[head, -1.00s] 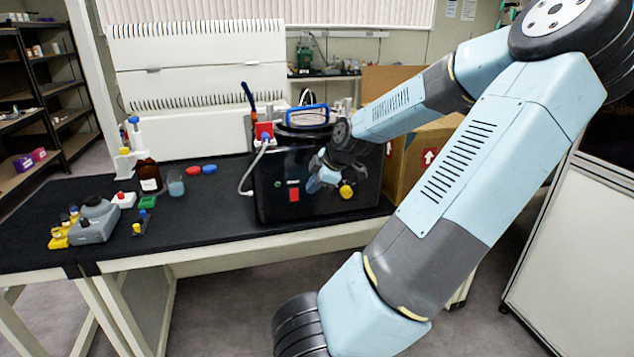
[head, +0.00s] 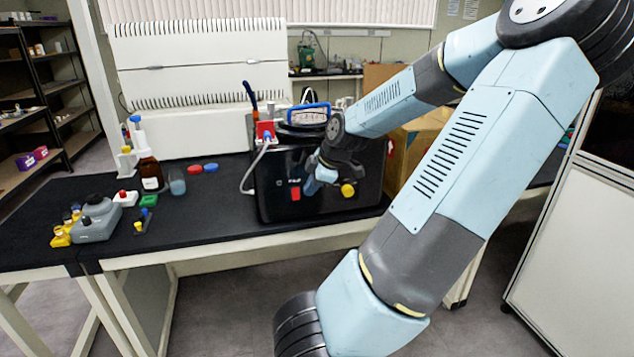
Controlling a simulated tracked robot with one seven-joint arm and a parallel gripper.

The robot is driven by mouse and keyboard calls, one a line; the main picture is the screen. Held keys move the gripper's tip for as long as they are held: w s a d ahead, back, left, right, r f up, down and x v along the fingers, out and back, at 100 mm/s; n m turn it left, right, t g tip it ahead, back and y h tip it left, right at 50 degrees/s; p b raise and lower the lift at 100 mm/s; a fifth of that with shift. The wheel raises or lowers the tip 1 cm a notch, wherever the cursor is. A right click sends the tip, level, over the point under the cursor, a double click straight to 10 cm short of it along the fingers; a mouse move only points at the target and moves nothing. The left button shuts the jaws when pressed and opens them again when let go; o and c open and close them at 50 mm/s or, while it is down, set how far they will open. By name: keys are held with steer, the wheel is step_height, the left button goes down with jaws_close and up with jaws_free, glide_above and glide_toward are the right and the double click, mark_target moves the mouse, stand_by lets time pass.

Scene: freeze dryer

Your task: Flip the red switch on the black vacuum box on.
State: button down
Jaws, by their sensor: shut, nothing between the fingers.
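The black vacuum box (head: 272,207) stands on the black bench top in the head view. Its red switch (head: 296,194) shows on the front face, left of the middle. A yellow knob (head: 348,190) is on the same face, further right. My gripper (head: 311,187) is shut and empty in front of the box, just right of the red switch. I cannot tell whether its fingertips touch the switch or the face. The switch's on or off position is too small to tell.
A white hose and a red fitting (head: 265,130) are at the box's upper left. A brown bottle (head: 149,172), a beaker (head: 177,184) and a grey device (head: 97,219) stand on the left of the bench. A cardboard box (head: 408,150) is to the right.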

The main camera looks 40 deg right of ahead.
steer(key=w+a+f+m+g+h, duration=0.1)
steer(key=a+m+g+h, duration=0.3)
steer(key=a, duration=1.1)
steer(key=s+a+r+m+t+y, duration=0.1)
steer(key=s+a+r+m+t, duration=0.1)
steer(key=s+a+r, duration=0.4)
steer(key=s+a+r+m+t+y, duration=0.1)
steer(key=s+a+r+m, duration=0.3)
steer(key=a+r, duration=0.7)
steer(key=shift+s+r+m+t+y, duration=0.35)
steer(key=shift+s+r, duration=0.35)
steer(key=shift+s, duration=0.7)
